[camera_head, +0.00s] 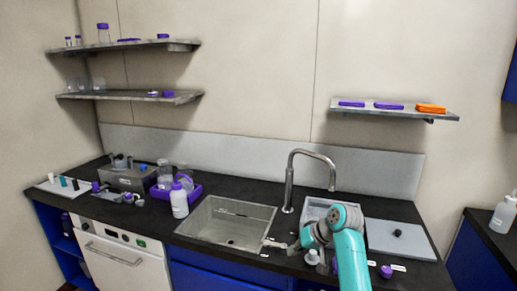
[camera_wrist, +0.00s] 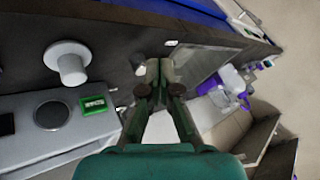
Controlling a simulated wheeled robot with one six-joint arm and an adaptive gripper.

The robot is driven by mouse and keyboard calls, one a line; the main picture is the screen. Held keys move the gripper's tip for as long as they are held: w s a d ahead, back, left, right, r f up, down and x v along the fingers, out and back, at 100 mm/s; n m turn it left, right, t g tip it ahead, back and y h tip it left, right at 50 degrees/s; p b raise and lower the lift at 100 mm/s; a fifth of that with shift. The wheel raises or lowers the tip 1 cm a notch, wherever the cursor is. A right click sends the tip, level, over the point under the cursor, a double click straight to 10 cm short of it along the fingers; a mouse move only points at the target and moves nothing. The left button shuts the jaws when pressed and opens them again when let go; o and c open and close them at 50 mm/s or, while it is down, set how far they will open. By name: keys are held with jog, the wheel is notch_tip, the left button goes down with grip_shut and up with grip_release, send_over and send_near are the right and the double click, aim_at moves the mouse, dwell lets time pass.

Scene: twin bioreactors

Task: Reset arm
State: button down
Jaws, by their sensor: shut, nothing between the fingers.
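My teal arm (camera_head: 350,258) reaches in from the lower right of the head view, over the counter just right of the sink. My gripper (camera_head: 285,245) points left near the sink's right front edge. In the wrist view my gripper (camera_wrist: 158,70) is in the middle, its fingers shut with nothing between them. A small white round item stands on the counter below the gripper in the head view.
The sink (camera_head: 228,222) and tall faucet (camera_head: 289,182) are close to my arm. A white bottle (camera_head: 179,201) stands by a purple tray (camera_head: 192,190). A grey panel (camera_head: 400,240) lies right of the arm. Wall shelves (camera_head: 392,110) hang above.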

jog(key=s+d+f+m+t+h, duration=0.1)
jog(key=s+f+t, duration=0.1)
jog(key=s+f, duration=0.6)
jog(key=s+d+f+m+t+h, duration=0.1)
jog(key=s+f, duration=0.3)
jog(key=f, duration=0.8)
jog(key=s+d+f+t+h, duration=0.1)
jog(key=s+f, duration=0.2)
jog(key=s, duration=0.3)
jog(key=s+d+f+m+t, duration=0.1)
jog(key=s+f, duration=0.1)
jog(key=s, duration=0.4)
jog(key=s+f+t+h, duration=0.1)
jog(key=s+f, duration=0.2)
jog(key=s, duration=0.4)
jog(key=s+d+r+t+h, duration=0.1)
jog(key=s+r, duration=0.2)
jog(key=s, duration=0.6)
jog(key=s+d+r+t+h, duration=0.1)
jog(key=s+d+r, duration=0.15)
jog(key=s, duration=0.75)
jog(key=s+r+t, duration=0.2)
jog(key=s+r, duration=1.1)
jog(key=r, duration=0.3)
jog(key=shift+r+n, duration=0.3)
jog(key=shift+n, duration=0.1)
